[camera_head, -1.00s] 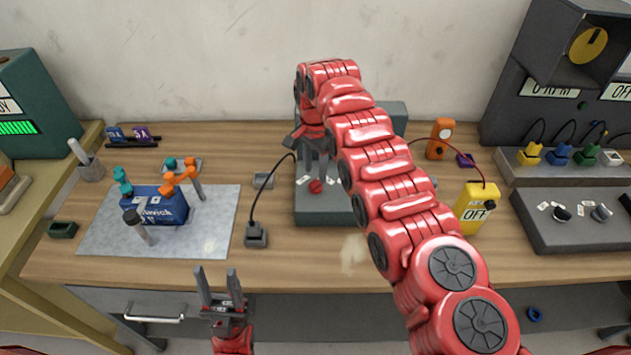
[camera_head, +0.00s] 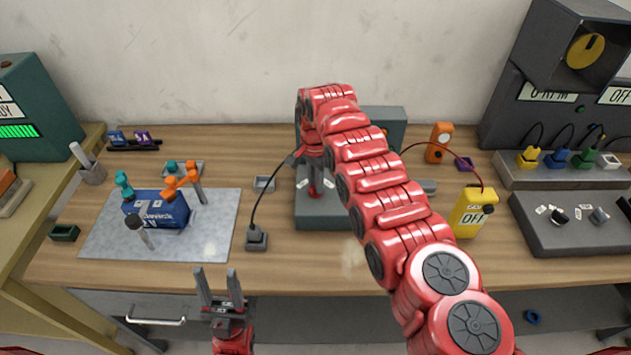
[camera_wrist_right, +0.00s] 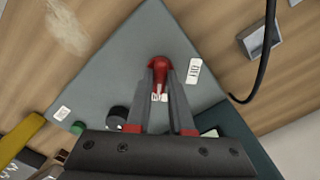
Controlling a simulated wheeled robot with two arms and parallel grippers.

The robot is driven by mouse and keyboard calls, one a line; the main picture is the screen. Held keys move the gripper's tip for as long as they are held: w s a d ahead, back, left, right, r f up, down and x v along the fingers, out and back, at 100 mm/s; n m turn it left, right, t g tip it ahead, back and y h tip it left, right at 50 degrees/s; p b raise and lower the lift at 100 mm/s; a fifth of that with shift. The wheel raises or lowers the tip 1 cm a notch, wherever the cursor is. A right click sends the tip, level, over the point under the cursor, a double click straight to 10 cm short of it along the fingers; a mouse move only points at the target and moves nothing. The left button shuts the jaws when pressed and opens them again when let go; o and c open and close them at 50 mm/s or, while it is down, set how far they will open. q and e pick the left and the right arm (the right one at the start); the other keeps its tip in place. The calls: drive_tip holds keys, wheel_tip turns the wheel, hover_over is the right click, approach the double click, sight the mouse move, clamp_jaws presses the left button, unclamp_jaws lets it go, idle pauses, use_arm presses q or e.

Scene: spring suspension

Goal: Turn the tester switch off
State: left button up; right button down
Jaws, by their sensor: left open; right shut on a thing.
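The tester (camera_head: 322,219) is a grey box at the middle of the bench, with a teal upright part behind it. Its red switch (camera_wrist_right: 158,62) sits on the grey top, between white labels (camera_wrist_right: 194,71). My right gripper (camera_wrist_right: 161,78) is shut on the red switch from above, with its fingertips around it. In the head view, my right gripper (camera_head: 314,178) and arm cover part of the tester, and the switch shows only as a small red patch. My left gripper (camera_head: 219,288) is open and empty, in front of the bench edge.
A black cable runs to a small grey plug block (camera_head: 256,238) left of the tester. A yellow meter (camera_head: 474,213) reading OFF stands to the right. A grey knob panel (camera_head: 560,236) lies far right.

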drive_tip(key=shift+f+n+b, duration=0.2)
drive_tip(key=shift+n+b, duration=0.3)
drive_tip(key=shift+b, duration=0.25)
drive_tip(key=n+b, duration=0.2)
drive_tip(key=shift+f+b, duration=0.1)
drive_tip(key=shift+b, duration=0.2)
drive_tip(key=shift+n+b, duration=0.65)
drive_tip(key=shift+n, duration=0.25)
drive_tip(key=shift+r+n+b, duration=0.2)
drive_tip(key=shift+n+b, duration=0.2)
drive_tip(key=shift+n, duration=0.5)
drive_tip(key=n, duration=0.4)
drive_tip(key=shift+n, duration=0.3)
drive_tip(key=n, duration=0.6)
drive_tip(key=shift+r+n, duration=0.1)
drive_tip(key=shift+n, duration=0.3)
